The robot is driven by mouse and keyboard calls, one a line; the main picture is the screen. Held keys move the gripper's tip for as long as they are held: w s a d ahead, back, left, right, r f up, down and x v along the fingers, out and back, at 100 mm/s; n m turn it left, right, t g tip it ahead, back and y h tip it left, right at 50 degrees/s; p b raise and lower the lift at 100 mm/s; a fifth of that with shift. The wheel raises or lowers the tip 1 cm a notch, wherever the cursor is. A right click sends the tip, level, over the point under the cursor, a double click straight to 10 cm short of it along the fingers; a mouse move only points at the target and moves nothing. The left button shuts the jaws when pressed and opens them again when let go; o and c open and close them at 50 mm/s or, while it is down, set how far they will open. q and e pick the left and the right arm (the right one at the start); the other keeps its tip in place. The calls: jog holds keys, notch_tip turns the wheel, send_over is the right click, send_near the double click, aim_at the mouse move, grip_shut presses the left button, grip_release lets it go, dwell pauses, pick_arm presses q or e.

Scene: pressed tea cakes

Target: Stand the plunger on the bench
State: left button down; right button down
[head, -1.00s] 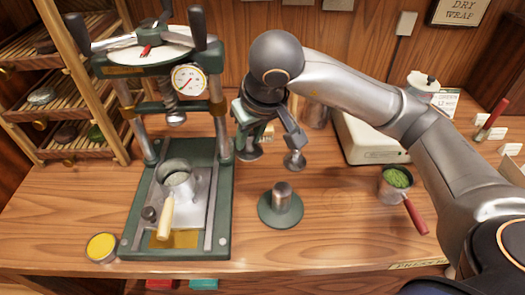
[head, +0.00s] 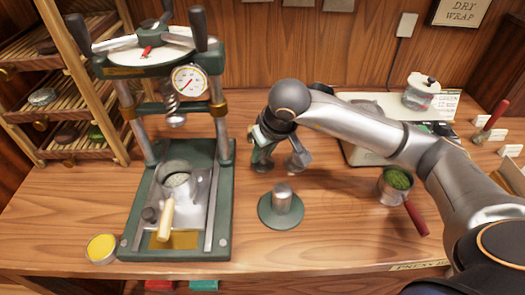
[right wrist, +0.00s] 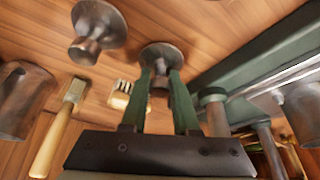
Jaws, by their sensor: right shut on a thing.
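The plunger (right wrist: 160,56), a grey metal disc with a short stem, shows in the right wrist view. My right gripper (right wrist: 162,82) is shut on its stem, and the disc sticks out past the green fingertips. In the head view my right gripper (head: 281,163) is low over the bench (head: 340,225), right of the press and behind the round stand. The plunger is hard to make out there, so I cannot tell whether it touches the wood. My left gripper is not in view.
A round green-based stand (head: 282,203) with a metal post is just in front of the gripper. The press (head: 225,190) is to the left, holding a wooden-handled cup. A red-handled cup of green powder (head: 397,180) is to the right. Bench between stand and cup is clear.

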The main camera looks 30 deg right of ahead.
jog(key=shift+f+b, duration=0.25)
jog(key=shift+b, duration=0.05)
jog(key=c, duration=0.7)
grip_release()
jog(key=shift+r, duration=0.1)
jog(key=shift+o, duration=0.2)
jog(key=shift+s+r+p, duration=0.1)
jog(key=shift+r+p, duration=0.3)
jog(key=shift+r, duration=0.1)
jog(key=v, duration=1.1)
jog(key=shift+r+p, duration=0.2)
jog(key=shift+p, duration=0.1)
jog(key=shift+a, duration=0.1)
